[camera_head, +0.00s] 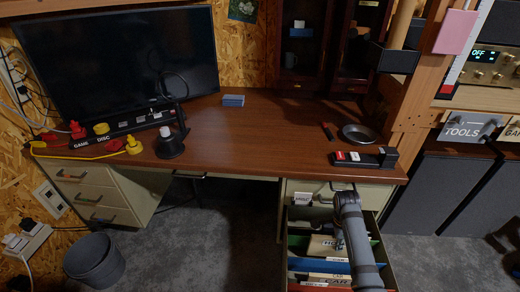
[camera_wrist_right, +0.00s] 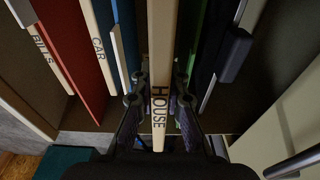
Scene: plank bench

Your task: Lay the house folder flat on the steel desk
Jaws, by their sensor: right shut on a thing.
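The house folder (camera_wrist_right: 160,40) stands upright on edge in the open desk drawer, its tan spine reading HOUSE in the right wrist view. It also shows in the head view (camera_head: 323,246), partly covered by my right arm. My right gripper (camera_wrist_right: 160,92) is shut on the folder, one finger on each side of the spine. The steel desk (camera_head: 270,135) has a bare brown top above the drawer. My left gripper is not in view.
BILLS (camera_wrist_right: 38,45) and CAR (camera_wrist_right: 97,40) folders stand beside the house folder. The desk holds a monitor (camera_head: 120,65), a blue box (camera_head: 233,100), a round dish (camera_head: 358,134) and a black device (camera_head: 365,158) near the front right edge. The middle of the top is clear.

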